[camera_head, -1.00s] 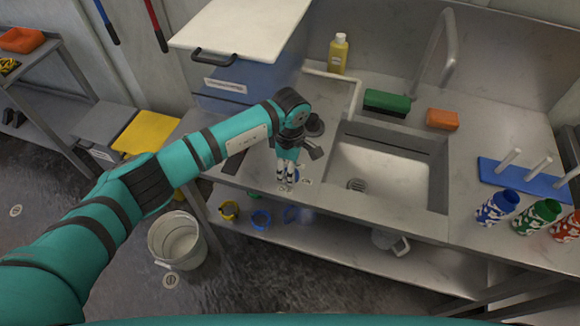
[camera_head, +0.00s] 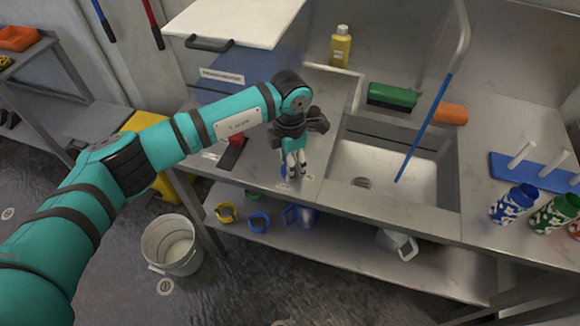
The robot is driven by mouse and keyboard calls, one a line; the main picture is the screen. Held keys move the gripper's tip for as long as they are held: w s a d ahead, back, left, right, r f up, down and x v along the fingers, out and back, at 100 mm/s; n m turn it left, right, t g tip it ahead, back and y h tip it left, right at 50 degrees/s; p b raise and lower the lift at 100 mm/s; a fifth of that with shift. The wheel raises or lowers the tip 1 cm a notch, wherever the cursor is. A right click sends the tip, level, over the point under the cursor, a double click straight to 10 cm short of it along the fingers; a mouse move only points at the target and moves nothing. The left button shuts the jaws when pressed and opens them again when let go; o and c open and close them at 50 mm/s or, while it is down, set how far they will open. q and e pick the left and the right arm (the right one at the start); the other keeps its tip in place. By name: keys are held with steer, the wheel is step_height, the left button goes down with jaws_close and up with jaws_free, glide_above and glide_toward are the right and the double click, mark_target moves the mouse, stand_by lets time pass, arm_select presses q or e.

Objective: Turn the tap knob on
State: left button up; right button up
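The curved tap (camera_head: 462,35) rises behind the sink (camera_head: 385,165) at the right. A straight blue stream (camera_head: 425,128) runs from its spout down into the basin. My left gripper (camera_head: 297,170) points down over the counter just left of the sink, with its fingers close together. I cannot tell whether they are fully shut or touch anything. No tap knob is clearly visible; the gripper and wrist cover part of the counter there. A small red piece on a dark strip (camera_head: 232,153) lies left of the gripper; I cannot tell what it is. My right gripper is out of view.
A yellow bottle (camera_head: 341,47), a green brush (camera_head: 392,96) and an orange sponge (camera_head: 450,113) stand behind the sink. A blue peg rack (camera_head: 510,174) and patterned bottles (camera_head: 513,204) are at the right. A bucket (camera_head: 172,244) stands on the floor.

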arm_select(q)
steer(key=n+b, duration=0.3)
steer(key=n, duration=0.2)
steer(key=shift+f+n, duration=0.1)
steer(key=shift+n, duration=0.2)
steer(key=shift+n+b, duration=1.2)
steer(key=shift+n, duration=0.8)
steer(key=shift+r, duration=0.2)
steer(key=o, duration=1.2)
steer(key=shift+c, duration=0.2)
step_height(320, 180, up, 12)
